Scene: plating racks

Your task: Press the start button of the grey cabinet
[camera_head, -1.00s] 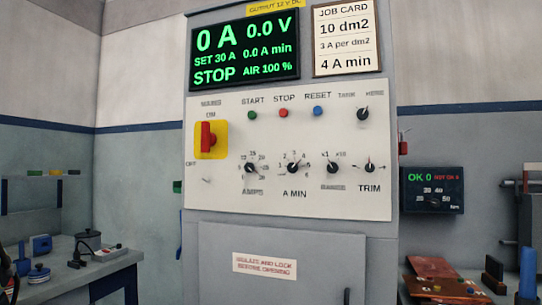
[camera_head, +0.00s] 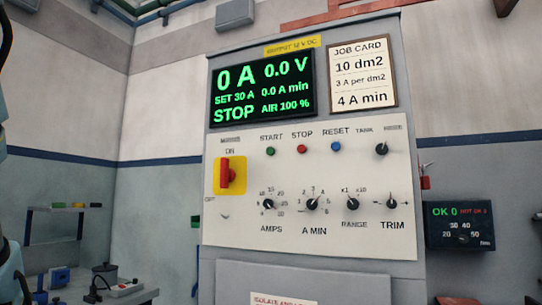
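The grey cabinet (camera_head: 210,180) stands upright in the middle of the head view. Its pale panel carries the green start button (camera_head: 270,152) under the label START. To its right are the red stop button (camera_head: 302,149) and the blue reset button (camera_head: 336,146). The cabinet's display (camera_head: 262,88) reads 0 A, 0.0 V, SET 30 A, 0.0 A min, STOP, AIR 100 %. A red rotary switch (camera_head: 226,173) on a yellow plate sits at the left, by ON. My gripper is not in view; only part of what looks like my arm shows at the left edge.
The job card (camera_head: 362,75) reads 10 dm2, 3 A per dm2, 4 A min. Knobs for AMPS (camera_head: 268,204), A MIN (camera_head: 312,204), RANGE (camera_head: 352,204) and TRIM (camera_head: 391,203) line the lower panel. A bench (camera_head: 135,296) is at lower left. A small display (camera_head: 459,225) hangs at right.

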